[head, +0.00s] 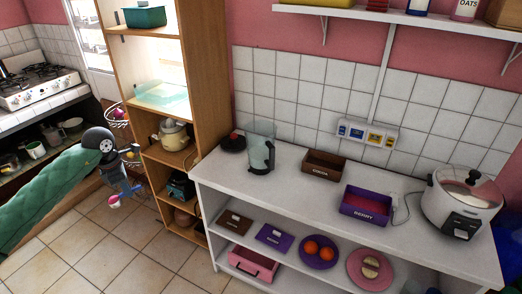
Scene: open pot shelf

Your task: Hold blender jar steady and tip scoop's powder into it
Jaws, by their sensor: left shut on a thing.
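The blender jar (261,148), clear with a dark handle, stands upright on the white counter near its left end. It looks empty. My left gripper (128,189) is left of the counter, well apart from the jar, at the end of the green-sleeved arm. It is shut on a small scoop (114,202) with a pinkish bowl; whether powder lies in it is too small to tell. A brown cocoa box (324,167) and a purple berry box (367,206) stand on the counter right of the jar. My right gripper is not in view.
A dark round lid (233,143) lies beside the jar. A rice cooker (462,203) stands at the counter's right end. A wooden shelf unit (205,110) with pots stands between my left gripper and the counter. The counter front is clear.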

